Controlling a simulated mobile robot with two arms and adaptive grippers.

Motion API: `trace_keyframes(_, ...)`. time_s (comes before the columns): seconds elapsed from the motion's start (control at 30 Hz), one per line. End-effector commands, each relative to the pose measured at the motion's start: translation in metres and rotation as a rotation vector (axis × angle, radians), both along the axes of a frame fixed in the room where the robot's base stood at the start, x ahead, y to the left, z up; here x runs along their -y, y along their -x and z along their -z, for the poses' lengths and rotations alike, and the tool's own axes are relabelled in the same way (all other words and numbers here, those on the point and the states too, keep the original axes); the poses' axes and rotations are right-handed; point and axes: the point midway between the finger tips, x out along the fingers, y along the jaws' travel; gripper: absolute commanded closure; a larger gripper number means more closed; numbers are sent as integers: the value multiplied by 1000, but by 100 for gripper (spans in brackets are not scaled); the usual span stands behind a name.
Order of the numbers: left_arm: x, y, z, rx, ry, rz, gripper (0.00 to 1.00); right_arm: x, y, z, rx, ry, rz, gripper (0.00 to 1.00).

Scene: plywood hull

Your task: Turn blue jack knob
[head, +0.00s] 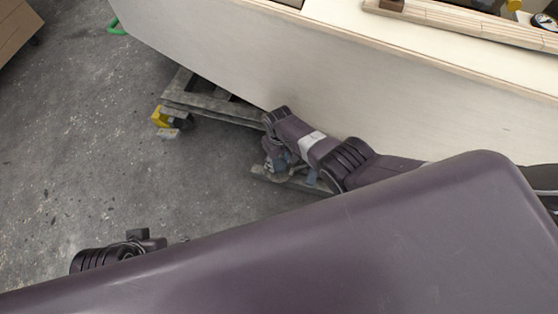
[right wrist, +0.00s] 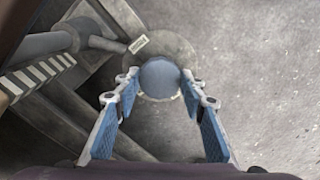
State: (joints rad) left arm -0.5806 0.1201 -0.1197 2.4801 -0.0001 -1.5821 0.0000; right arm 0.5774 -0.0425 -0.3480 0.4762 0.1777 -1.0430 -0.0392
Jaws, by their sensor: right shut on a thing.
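The blue jack knob (right wrist: 160,79) is a round blue-grey knob, seen from above in the right wrist view. My right gripper (right wrist: 161,84) has its two blue-padded fingers on either side of the knob, with the tips closed on it. In the head view my right gripper (head: 279,163) is low beside the hull's lower edge, small and partly covered by my arm. The knob cannot be made out clearly there. Part of my left arm (head: 105,256) shows at lower left; its fingers are hidden behind my body.
The pale plywood hull (head: 340,85) rises just behind my right arm. A grey wooden dolly (head: 210,104) with a yellow caster (head: 160,117) stands under it. Jack parts (right wrist: 85,95) lie left of the knob in the right wrist view. Concrete floor at left is clear.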

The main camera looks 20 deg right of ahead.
Motion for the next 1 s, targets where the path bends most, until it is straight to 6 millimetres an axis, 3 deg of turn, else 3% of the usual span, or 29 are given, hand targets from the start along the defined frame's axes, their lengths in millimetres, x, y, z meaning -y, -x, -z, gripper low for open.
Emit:
trace_keyframes(0.4,0,-1,-3,2,0,0,41,1,2,1,-4,2,180,86)
trace_keyframes(0.93,0,-1,-3,3,0,0,41,1,2,1,-4,2,205,86)
trace_keyframes(0.97,0,-1,-3,3,0,0,41,1,2,1,-4,1,205,60)
trace_keyframes(1.0,0,-1,-3,3,0,0,41,1,2,1,-4,1,204,56)
